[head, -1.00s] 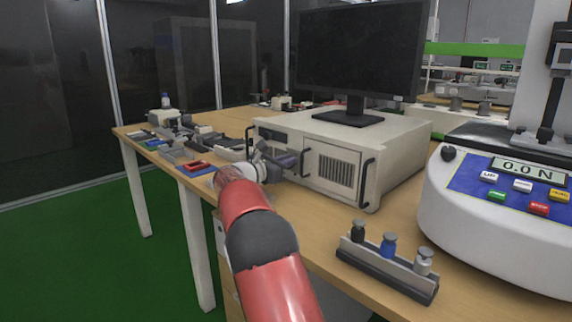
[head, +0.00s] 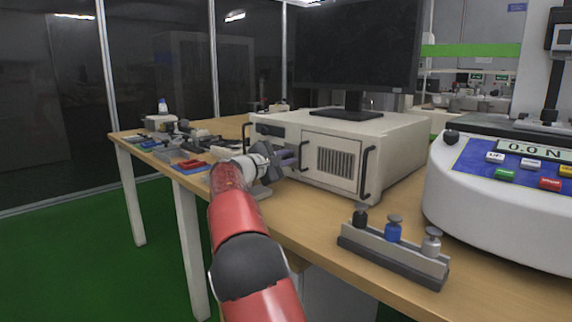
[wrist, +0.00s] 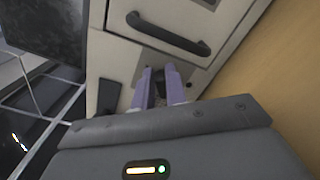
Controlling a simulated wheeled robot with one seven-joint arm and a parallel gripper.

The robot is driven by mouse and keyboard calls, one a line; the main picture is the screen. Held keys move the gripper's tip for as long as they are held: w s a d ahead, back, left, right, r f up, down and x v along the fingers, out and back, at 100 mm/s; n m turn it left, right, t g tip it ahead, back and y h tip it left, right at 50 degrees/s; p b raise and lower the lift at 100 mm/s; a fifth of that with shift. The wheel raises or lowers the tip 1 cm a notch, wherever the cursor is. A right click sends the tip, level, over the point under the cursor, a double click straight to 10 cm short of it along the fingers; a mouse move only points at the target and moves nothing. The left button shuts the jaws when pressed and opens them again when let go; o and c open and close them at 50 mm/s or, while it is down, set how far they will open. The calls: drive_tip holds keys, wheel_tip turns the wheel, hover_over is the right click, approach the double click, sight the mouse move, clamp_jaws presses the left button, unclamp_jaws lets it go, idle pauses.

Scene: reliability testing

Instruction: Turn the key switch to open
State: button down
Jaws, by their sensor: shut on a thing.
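The white computer case (head: 385,155) stands on the wooden table, its front with a vented door facing my gripper. My gripper (head: 290,157) is at the left part of that front, beside a black handle. In the wrist view the two purple fingers of my gripper (wrist: 160,88) are closed around a small dark piece, which looks like the key of the key switch (wrist: 158,78). It sits at the case front below a black handle (wrist: 168,34). The fingers hide most of it, so the key's angle cannot be told.
A monitor (head: 356,50) stands on the case. A rack with several small weights (head: 393,248) lies at the table's front edge. A white tester with a display (head: 500,200) is at the right. Small parts and trays (head: 185,150) lie on the left.

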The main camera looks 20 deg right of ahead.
drive_tip(key=shift+m+b, duration=0.3)
drive_tip(key=shift+m, duration=0.3)
drive_tip(key=c, duration=1.4)
unclamp_jaws()
drive_tip(key=shift+c, duration=0.2)
drive_tip(key=shift+s+a, duration=0.1)
drive_tip(key=v, duration=0.7)
drive_tip(key=shift+s+a+b, duration=0.1)
drive_tip(key=shift+a+b, duration=0.2)
drive_tip(key=shift+b, duration=0.05)
